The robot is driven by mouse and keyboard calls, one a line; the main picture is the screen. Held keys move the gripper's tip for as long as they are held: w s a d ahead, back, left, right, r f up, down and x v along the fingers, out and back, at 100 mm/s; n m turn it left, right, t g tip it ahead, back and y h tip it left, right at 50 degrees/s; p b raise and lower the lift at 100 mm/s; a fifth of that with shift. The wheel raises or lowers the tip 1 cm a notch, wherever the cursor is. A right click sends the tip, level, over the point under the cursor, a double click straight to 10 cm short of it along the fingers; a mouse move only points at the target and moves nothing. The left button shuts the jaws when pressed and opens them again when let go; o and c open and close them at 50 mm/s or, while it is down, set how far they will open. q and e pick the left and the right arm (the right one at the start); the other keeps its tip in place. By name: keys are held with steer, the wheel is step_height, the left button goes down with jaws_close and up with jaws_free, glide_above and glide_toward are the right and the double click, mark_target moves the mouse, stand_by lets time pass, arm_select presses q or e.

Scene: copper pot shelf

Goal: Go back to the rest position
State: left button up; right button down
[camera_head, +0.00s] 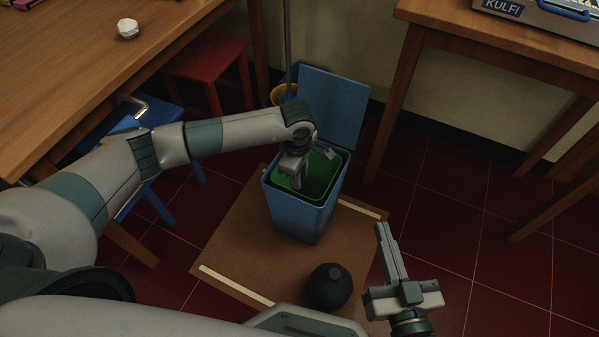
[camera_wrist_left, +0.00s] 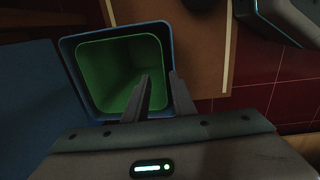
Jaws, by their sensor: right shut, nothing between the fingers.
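My left gripper (camera_head: 299,178) hangs over the mouth of a blue bin (camera_head: 298,217) with a green inside. In the left wrist view its two fingers (camera_wrist_left: 161,84) are apart with nothing between them, across the rim of the bin (camera_wrist_left: 66,58). The green inside (camera_wrist_left: 117,67) looks empty, though the fingers hide part of it. My right gripper (camera_head: 382,234) is at the lower right of the head view, shut and empty, pointing up in the picture, above the floor.
The bin's blue lid (camera_head: 335,104) stands open behind it. The bin stands on a brown mat (camera_head: 232,236); a dark round pot (camera_head: 329,287) is at its near side. Wooden tables stand left (camera_head: 75,85) and right (camera_head: 500,40). A red stool (camera_head: 207,65) is behind my left arm.

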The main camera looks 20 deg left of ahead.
steer(key=shift+f+g, duration=0.3)
steer(key=shift+f, duration=0.05)
stand_by(0.4)
